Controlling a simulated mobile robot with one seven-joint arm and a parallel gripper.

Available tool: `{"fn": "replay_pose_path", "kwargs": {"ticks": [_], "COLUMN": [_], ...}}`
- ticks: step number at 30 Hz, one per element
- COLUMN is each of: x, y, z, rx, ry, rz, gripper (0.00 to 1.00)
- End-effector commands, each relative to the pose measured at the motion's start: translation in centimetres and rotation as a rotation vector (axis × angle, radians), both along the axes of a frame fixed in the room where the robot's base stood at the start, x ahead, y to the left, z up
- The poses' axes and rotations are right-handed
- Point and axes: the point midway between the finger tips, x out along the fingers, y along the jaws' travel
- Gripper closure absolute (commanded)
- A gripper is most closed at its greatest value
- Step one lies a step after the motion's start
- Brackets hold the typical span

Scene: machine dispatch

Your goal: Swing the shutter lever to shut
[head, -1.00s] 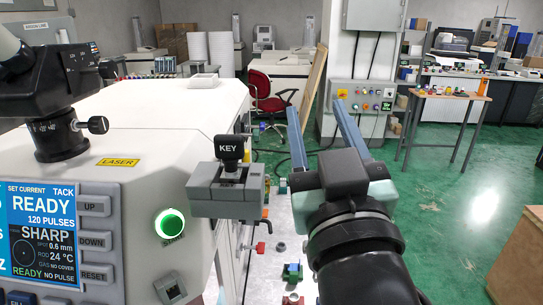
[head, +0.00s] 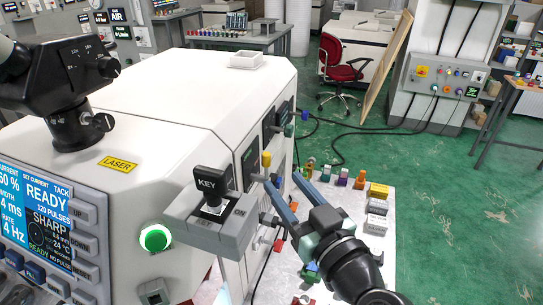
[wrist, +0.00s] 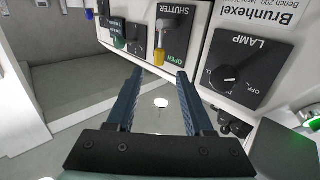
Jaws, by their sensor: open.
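The shutter lever has a yellow grip (wrist: 159,57) and stands out from a black SHUTTER panel (wrist: 184,33) on the machine's side. Its yellow end is beside the green OPEN label in the wrist view. The yellow grip also shows in the head view (head: 266,160), just above the fingertips. My gripper (wrist: 159,72) is open and empty, with its two blue fingers spread. In the wrist view the lever's grip appears between and just beyond the fingertips; I see no clear contact. In the head view my gripper (head: 279,178) is close to the machine's side.
A LAMP panel with a black knob (wrist: 229,74) is right of the shutter panel in the wrist view. A grey KEY switch box (head: 212,207) juts out left of my gripper in the head view. Coloured blocks (head: 377,191) stand on a light surface at right.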

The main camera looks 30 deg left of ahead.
Motion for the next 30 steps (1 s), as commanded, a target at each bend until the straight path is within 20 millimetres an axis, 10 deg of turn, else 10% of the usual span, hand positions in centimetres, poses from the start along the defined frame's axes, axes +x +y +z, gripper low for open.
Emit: {"fn": "replay_pose_path", "kwargs": {"ticks": [9, 23, 30], "x": [2.8, 3.4, 3.4], "y": [4.7, 5.7, 5.7], "z": [0.3, 0.0, 0.0], "rx": [-0.003, -0.001, -0.001], "ry": [-0.001, -0.002, -0.002], "rz": [0.001, -0.002, -0.002], "gripper": [0.48, 0.48, 0.91]}}
